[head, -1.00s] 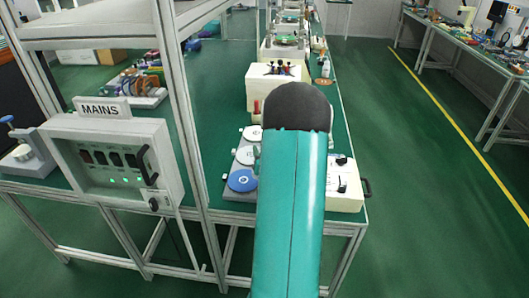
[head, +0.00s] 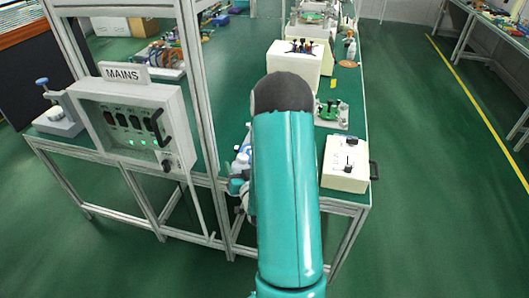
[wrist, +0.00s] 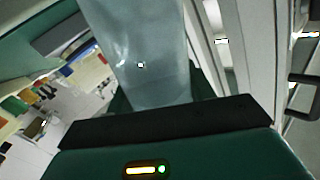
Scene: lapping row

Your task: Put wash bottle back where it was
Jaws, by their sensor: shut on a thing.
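The wash bottle (wrist: 142,50) is a translucent, pale grey-blue body that fills the upper middle of the wrist view. My gripper (head: 238,184) is shut on it. In the head view the gripper shows as a small teal part at the left side of my arm, over the front of the bench. A pale white-and-blue shape (head: 242,156) shows just above the gripper there; my arm hides much of it, and I cannot tell if it is the bottle. The bottle's base and top are not clear in either view.
The MAINS box (head: 135,122) and its frame post (head: 205,100) stand left of my gripper. A cream box with a black handle (head: 346,163) sits at the bench's right front corner. A white block (head: 294,65) stands farther back. Green bench top (head: 222,95) is bare left of my arm.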

